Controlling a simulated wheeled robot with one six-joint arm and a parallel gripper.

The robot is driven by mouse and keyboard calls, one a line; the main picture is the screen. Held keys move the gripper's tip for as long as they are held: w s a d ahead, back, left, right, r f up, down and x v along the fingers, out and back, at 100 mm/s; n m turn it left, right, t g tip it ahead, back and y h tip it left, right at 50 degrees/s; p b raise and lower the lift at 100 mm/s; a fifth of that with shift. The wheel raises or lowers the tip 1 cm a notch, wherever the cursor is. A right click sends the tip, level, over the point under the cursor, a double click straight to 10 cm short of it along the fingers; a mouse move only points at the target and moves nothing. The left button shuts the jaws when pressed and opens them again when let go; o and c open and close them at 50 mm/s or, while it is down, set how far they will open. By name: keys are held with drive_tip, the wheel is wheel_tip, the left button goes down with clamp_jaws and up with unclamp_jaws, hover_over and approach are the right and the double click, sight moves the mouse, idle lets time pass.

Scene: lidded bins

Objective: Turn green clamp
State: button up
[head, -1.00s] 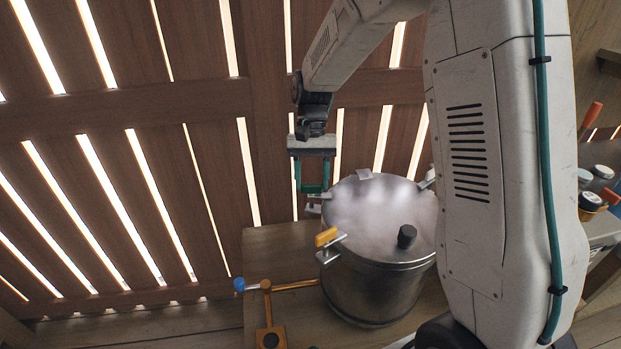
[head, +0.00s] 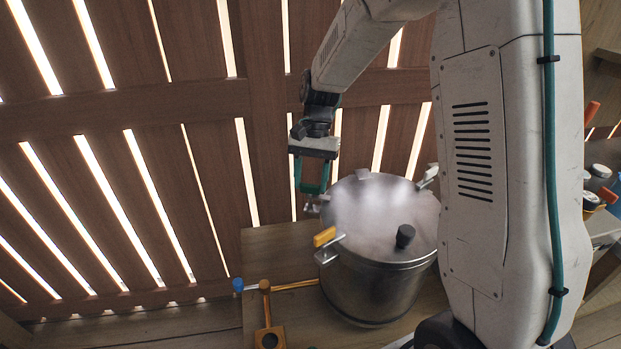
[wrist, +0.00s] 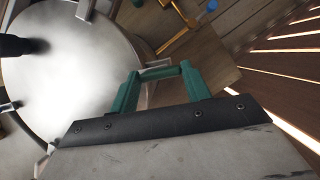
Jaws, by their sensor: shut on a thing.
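A steel pot (head: 368,290) with a pale, shiny lid (head: 370,205) and a black knob (head: 404,236) stands on a wooden bench. My gripper (head: 313,189) is at the pot's far left rim, with its two teal fingers pointing down. In the wrist view its fingertips are shut on the green clamp (wrist: 160,73), a short green bar between them. A metal bracket (head: 313,207) shows just below the fingers at the rim. The fingers largely hide the clamp in the head view.
A slatted wooden wall (head: 150,110) rises behind. Jars and tools (head: 598,185) stand at the far right.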

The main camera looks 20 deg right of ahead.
drive_tip(key=o, duration=1)
drive_tip(key=shift+c, duration=0.2)
drive_tip(key=v, duration=0.7)
drive_tip(key=shift+r, duration=0.35)
drive_tip(key=shift+w+d, duration=0.15)
drive_tip(key=shift+w, duration=0.05)
drive_tip(key=s+r+n+t+h, duration=0.1)
drive_tip(key=s+r+n+t, duration=0.1)
drive_tip(key=s, duration=1.3)
drive_tip(key=s+d+r+n+t+h, duration=0.1)
drive_tip(key=s+r+n+t, duration=0.2)
drive_tip(key=s, duration=1.2)
wheel_tip(320, 180, up, 2)
drive_tip(key=shift+s+r+n+h, duration=0.2)
drive_tip(key=shift+s+n+h, duration=0.1)
drive_tip(key=shift+n, duration=0.9)
